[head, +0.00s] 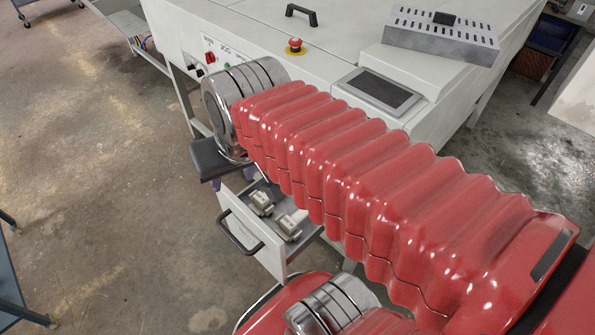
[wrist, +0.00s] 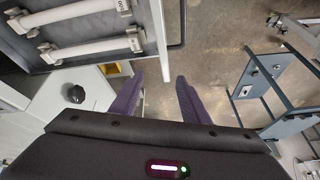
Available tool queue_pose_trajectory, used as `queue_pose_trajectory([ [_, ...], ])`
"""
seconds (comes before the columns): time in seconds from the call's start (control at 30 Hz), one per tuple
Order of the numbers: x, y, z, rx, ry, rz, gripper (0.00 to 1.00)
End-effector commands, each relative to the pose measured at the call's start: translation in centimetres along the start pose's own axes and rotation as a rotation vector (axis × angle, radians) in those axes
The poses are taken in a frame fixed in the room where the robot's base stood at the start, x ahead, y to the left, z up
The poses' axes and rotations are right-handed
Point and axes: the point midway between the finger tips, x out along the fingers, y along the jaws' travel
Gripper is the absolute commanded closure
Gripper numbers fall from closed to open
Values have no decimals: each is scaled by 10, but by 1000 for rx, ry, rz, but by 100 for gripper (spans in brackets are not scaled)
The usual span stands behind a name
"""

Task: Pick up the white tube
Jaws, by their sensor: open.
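Two white tubes lie side by side in an open drawer. In the wrist view, the upper tube (wrist: 75,12) and lower tube (wrist: 92,46) run across the upper left, with grey-white end fittings. In the head view, only pale fittings show inside the drawer (head: 253,238); my red arm hides much of the rest. My gripper (wrist: 158,80) has two purple fingers spread apart with nothing between them. It is beside the drawer, to the lower right of the tubes in the wrist view, and touches neither tube. In the head view, the dark gripper body is mostly hidden behind my wrist.
A large white machine (head: 240,40) stands behind the drawer, with a red stop button (head: 295,46) and a dark screen (head: 380,90). The drawer has a dark handle (head: 240,236). A blue-grey stand (wrist: 262,75) is at the right in the wrist view. Floor left of the drawer is clear.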

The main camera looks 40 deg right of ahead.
Motion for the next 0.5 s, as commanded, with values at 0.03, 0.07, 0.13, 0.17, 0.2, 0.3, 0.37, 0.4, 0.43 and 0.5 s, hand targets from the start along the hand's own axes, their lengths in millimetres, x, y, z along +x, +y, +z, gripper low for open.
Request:
queue_pose_trajectory([
  [0.03,2,11,-6,71,-16,14,58],
  [0.07,3,17,-9,117,-25,21,58],
  [0.13,6,31,-16,221,-46,37,58],
  [0.17,7,37,-19,265,-54,44,58],
  [0.2,8,46,-23,325,-64,53,58],
  [0.3,11,69,-31,476,-90,74,58],
  [0.37,13,83,-35,565,-103,87,58],
  [0.4,14,93,-38,625,-112,95,58],
  [0.43,15,101,-39,671,-119,101,58],
  [0.5,17,119,-42,777,-133,114,58],
])
